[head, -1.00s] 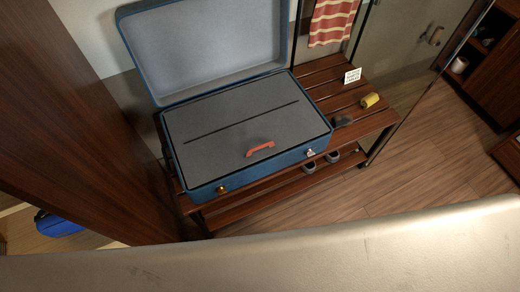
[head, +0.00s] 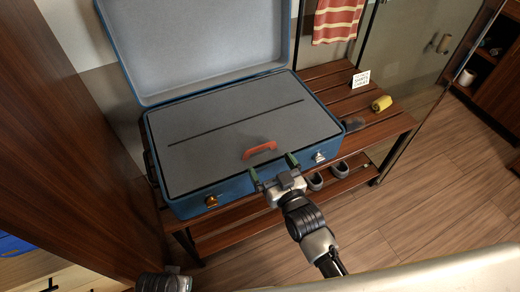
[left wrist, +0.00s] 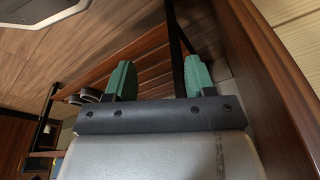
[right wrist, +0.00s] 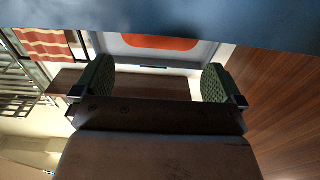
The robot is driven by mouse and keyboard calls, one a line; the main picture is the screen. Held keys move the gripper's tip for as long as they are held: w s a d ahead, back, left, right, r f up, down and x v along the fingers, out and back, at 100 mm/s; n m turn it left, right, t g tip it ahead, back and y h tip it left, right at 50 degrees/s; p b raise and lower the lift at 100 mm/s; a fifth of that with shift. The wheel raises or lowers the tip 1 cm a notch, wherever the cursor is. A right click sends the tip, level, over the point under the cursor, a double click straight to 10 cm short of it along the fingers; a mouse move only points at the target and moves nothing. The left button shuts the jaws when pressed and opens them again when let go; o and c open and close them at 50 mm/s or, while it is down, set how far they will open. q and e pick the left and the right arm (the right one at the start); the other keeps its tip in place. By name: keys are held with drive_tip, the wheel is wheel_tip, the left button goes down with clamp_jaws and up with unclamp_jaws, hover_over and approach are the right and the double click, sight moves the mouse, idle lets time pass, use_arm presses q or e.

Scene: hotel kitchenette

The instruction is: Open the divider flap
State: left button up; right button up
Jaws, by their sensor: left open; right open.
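The divider flap (head: 235,115) is a grey panel with a dark slit, lying flat across the open blue suitcase (head: 230,188). Its red handle (head: 259,149) stands near the front edge in the head view. My right gripper (head: 273,166) is open and empty at the suitcase's front rim, just in front of the handle. In the right wrist view an orange-red shape (right wrist: 160,42), apparently the handle, shows beyond the open fingers (right wrist: 157,80). My left gripper is open and empty in the left wrist view (left wrist: 160,80), low beside the bench; its fingers are unclear in the head view.
The suitcase lid (head: 200,45) stands open at the back. The suitcase rests on a slatted wooden bench (head: 370,135) with a small sign (head: 361,79), a yellow roll (head: 381,103) and dark shoes below. A brown wooden panel (head: 75,130) rises at left. Floor at right is clear.

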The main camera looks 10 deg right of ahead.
sight(260, 148)
drive_tip(key=b+x, duration=0.1)
drive_tip(key=x, duration=0.5)
drive_tip(key=shift+f, duration=0.1)
use_arm(q)
drive_tip(key=shift+w+r, duration=0.2)
drive_tip(key=shift+r, duration=0.85)
drive_tip(key=shift+w+r, duration=0.15)
drive_tip(key=shift+r, duration=0.85)
use_arm(e)
drive_tip(key=shift+w+a, duration=0.15)
drive_tip(key=shift+w, duration=0.45)
drive_tip(key=c, duration=1.1)
